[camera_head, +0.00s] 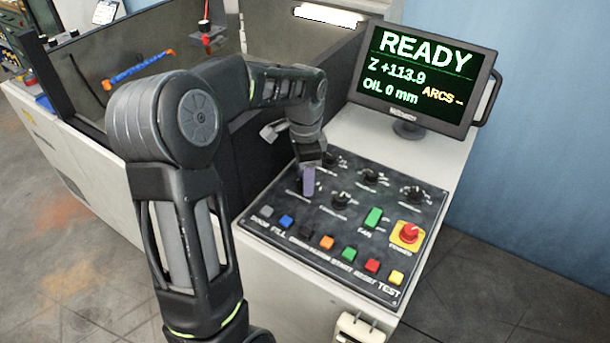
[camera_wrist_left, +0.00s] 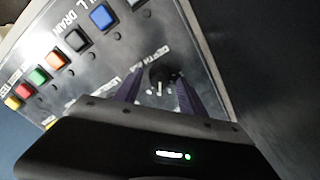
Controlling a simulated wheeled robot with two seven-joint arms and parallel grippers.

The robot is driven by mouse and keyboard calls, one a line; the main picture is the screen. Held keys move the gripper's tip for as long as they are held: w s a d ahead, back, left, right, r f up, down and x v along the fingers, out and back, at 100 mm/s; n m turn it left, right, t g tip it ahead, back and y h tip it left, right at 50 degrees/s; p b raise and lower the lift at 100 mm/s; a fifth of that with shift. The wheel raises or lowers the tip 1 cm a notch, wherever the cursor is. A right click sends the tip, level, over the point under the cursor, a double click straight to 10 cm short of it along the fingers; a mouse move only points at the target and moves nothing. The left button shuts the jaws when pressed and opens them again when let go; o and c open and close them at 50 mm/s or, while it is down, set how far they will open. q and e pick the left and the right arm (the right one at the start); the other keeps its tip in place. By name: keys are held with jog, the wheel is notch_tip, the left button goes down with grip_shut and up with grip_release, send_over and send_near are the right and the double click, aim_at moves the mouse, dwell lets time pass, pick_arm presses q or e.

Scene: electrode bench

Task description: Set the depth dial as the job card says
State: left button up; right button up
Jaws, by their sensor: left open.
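The depth dial (camera_wrist_left: 159,79) is a small black knob with a pale pointer mark, beside a label starting "DEPTH" in the left wrist view. My left gripper (camera_wrist_left: 160,77) is open, with one purple finger on each side of the knob. I cannot tell whether the fingers touch it. In the head view my left gripper (camera_head: 308,182) points down at the upper left of the control panel (camera_head: 330,222) and mostly hides that dial. The dial's scale is too small to read. No readable job card shows. My right gripper is not in view.
Other black knobs (camera_head: 341,200) stand close by on the panel. A row of coloured buttons (camera_head: 326,243), a green switch (camera_head: 373,217) and a red stop button (camera_head: 409,232) lie in front. The monitor (camera_head: 424,78) reads READY. A dark-walled tank (camera_head: 245,150) stands left.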

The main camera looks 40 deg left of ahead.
pick_arm(q)
jog(key=shift+r, duration=0.1)
notch_tip(320, 180, up, 8)
jog(key=shift+f+b, duration=0.2)
jog(key=shift+b, duration=0.25)
dwell(0.5)
